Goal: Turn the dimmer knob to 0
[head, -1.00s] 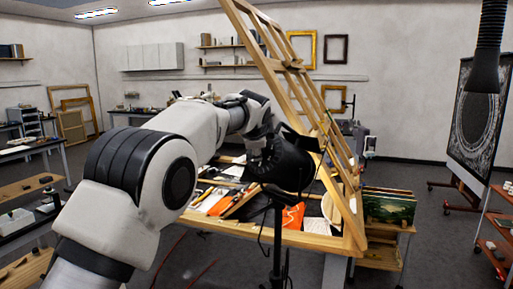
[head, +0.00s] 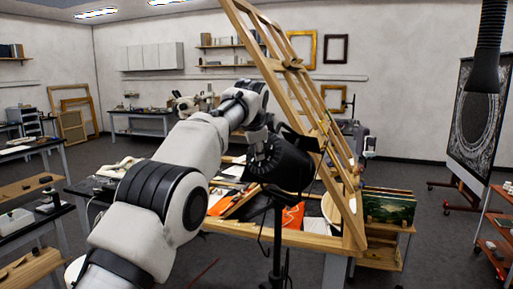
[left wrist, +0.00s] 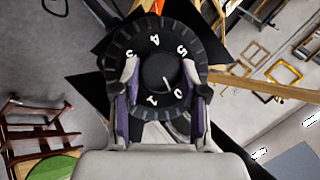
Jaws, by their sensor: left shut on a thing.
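The dimmer knob (left wrist: 153,70) is a round black knob in the middle of a black dial with white numerals, seen in the left wrist view. Its white pointer line lies on the side toward the 0, at the lower right of the knob. My left gripper (left wrist: 160,72) is shut on the knob, one finger on each side. In the head view, my left gripper (head: 258,142) is at the back of a black lamp (head: 287,163) on a stand, and its fingers are hard to make out. The knob cannot be made out there. My right gripper is not in view.
A large wooden easel frame (head: 290,68) leans just behind and right of the lamp. A worktable (head: 310,240) with papers and an orange cloth (head: 293,215) lies below. A black lamp stand (head: 277,240) rises in front of it. Open floor shows to the right.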

